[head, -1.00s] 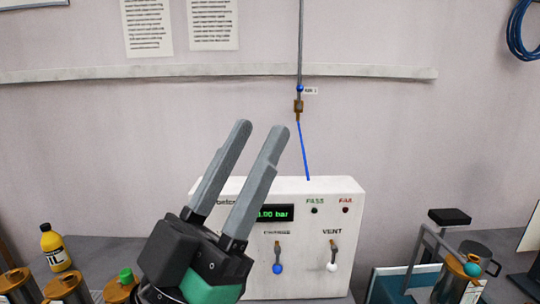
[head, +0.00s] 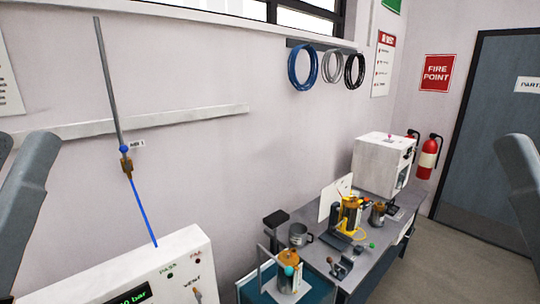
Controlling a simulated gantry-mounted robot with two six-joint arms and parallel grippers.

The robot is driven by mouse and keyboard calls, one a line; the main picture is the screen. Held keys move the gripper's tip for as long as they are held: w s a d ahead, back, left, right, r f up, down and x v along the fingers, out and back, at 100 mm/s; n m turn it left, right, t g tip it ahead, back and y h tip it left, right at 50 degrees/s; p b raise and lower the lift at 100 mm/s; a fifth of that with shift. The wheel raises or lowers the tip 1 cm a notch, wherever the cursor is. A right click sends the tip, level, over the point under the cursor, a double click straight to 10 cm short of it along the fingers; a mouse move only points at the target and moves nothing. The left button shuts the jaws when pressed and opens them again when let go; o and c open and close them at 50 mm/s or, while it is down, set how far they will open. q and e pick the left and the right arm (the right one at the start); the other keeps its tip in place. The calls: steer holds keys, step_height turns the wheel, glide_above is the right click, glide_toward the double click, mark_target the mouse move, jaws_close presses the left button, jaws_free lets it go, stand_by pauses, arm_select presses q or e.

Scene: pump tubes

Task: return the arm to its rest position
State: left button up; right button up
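My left gripper (head: 24,140) is at the left edge of the head view. Its two grey fingers point up with a gap between them, and nothing shows between them. The rest of that arm is out of frame. One grey finger of my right gripper (head: 520,172) shows at the right edge. Its other finger is out of frame, so its opening cannot be told. Both grippers appear clear of the bench things.
A white test box (head: 150,268) with a green display stands at the lower left. A blue tube (head: 143,212) runs from it to a wall fitting (head: 127,168). A bench (head: 385,232) with a pump (head: 350,215) stands right of centre. Open floor (head: 445,260) lies beyond.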

arm_select(q)
step_height(320, 180, up, 19)
steer(key=p, duration=1.5)
arm_select(e)
step_height(320, 180, up, 19)
